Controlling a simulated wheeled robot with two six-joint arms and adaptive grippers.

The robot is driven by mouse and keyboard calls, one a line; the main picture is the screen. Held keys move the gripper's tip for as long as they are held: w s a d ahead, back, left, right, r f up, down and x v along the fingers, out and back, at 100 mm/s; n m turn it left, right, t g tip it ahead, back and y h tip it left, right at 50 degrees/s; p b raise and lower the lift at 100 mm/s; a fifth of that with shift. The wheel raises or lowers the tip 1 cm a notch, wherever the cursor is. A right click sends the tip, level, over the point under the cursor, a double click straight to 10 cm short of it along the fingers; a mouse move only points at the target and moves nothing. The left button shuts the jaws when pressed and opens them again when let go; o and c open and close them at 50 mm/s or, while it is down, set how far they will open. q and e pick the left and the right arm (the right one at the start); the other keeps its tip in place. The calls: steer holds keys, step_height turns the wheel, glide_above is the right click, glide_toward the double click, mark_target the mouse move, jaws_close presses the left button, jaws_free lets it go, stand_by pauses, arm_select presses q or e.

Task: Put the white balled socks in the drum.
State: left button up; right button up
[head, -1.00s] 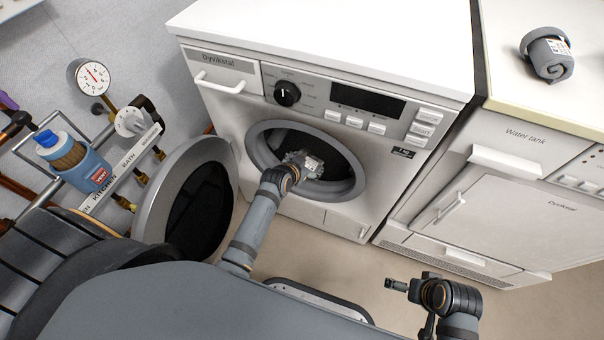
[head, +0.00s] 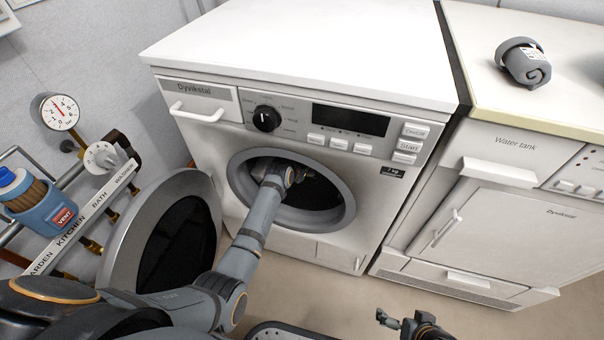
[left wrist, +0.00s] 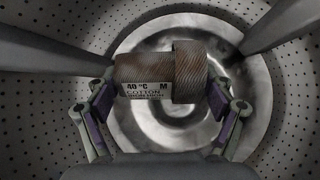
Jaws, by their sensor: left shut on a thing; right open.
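My left gripper (left wrist: 160,98) is shut on a rolled cloth bundle (left wrist: 145,68) inside the drum (left wrist: 42,105). The bundle looks brownish-grey in the dim light, with a white label reading 40 °C, COTTON, M. My right gripper (head: 386,319) is open and empty at the bottom edge, low over the floor.
The washer's round door (head: 175,250) stands open to the left, close to my left arm. A dark grey rolled cloth (head: 526,66) lies on the right-hand machine's top. The washer's top (head: 300,45) is clear.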

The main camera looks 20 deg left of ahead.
arm_select(q)
steer(key=shift+w, duration=0.15)
steer(key=o, duration=1)
steer(key=shift+o, duration=0.2)
steer(key=v, duration=1.2)
